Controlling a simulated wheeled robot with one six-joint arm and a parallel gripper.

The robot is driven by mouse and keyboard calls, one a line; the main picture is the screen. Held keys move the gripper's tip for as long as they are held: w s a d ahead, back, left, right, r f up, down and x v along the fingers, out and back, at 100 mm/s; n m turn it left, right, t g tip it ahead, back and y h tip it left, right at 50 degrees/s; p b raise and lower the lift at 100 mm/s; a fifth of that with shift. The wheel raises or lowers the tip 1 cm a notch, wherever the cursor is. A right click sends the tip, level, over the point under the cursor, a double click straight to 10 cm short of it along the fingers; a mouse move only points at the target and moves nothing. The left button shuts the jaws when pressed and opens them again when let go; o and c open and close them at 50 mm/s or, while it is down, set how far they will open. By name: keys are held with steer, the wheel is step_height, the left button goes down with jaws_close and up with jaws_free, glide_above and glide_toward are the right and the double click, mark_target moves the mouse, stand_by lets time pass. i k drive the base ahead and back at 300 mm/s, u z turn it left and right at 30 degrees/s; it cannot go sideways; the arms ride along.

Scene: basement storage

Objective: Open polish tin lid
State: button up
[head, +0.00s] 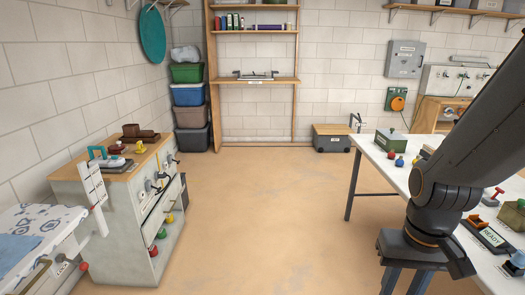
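A small dark red round item (116,149), which looks like the polish tin, sits on the wooden top of the cabinet (110,190) at the left. It is too small to tell how its lid sits. A brown brush-like block (140,136) and a yellow item (139,147) are beside it. My gripper (405,285) points down at the lower right, far from the cabinet. Its two fingers stand apart with no object visible between them. The fingertips are cut off by the bottom edge.
A white table (400,178) with a green box (391,141) and several small items stands at the right, partly behind my arm. Stacked bins (188,95) stand at the back. The middle floor (265,210) is clear.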

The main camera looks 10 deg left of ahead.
mark_target(119, 146)
steer(key=u, duration=0.3)
steer(key=i, duration=1.75)
steer(key=u, duration=1.2)
steer(key=i, duration=1.95)
steer(key=u, duration=1.05)
steer(key=i, duration=0.55)
steer(key=u, duration=0.05)
